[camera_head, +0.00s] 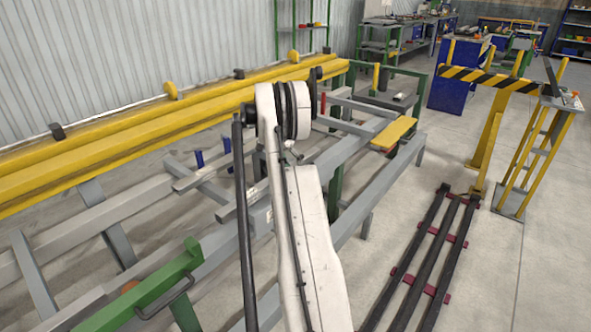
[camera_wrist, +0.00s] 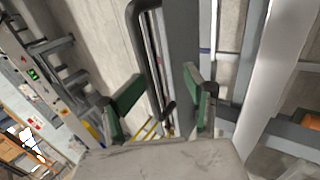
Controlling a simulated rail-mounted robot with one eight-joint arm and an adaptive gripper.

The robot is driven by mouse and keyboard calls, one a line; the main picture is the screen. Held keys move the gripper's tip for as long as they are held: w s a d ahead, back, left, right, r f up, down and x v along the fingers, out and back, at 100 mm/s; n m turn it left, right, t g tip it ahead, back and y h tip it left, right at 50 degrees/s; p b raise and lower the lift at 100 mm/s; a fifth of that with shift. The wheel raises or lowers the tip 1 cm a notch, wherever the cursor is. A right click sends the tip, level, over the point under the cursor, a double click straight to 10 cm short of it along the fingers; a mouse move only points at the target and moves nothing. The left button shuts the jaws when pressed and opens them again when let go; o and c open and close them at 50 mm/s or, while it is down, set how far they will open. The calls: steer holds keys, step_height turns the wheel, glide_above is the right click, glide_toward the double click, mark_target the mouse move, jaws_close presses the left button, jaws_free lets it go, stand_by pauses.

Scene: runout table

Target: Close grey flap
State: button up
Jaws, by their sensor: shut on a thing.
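In the wrist view, my gripper (camera_wrist: 160,103) has its two green-padded fingers on either side of a black bent handle (camera_wrist: 146,58). A long grey panel (camera_wrist: 183,45) runs beside the handle and looks like the grey flap. Where handle and panel join is not clear. In the head view, my white arm reaches over the runout table's grey frame (camera_head: 345,158). It hides the gripper there, and I cannot make out the grey flap for certain or how far it is open.
A green bar (camera_head: 140,298) with its own black handle is at front left. Yellow beams (camera_head: 130,110) run along the wall side. A dark upright rod (camera_head: 244,220) stands close left of my arm. Dark rails (camera_head: 425,260) lie on the floor at right, with free floor around them.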

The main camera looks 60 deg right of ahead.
steer(key=shift+w+f, duration=0.15)
steer(key=shift+f, duration=0.05)
steer(key=v, duration=0.7)
steer(key=shift+r, duration=0.4)
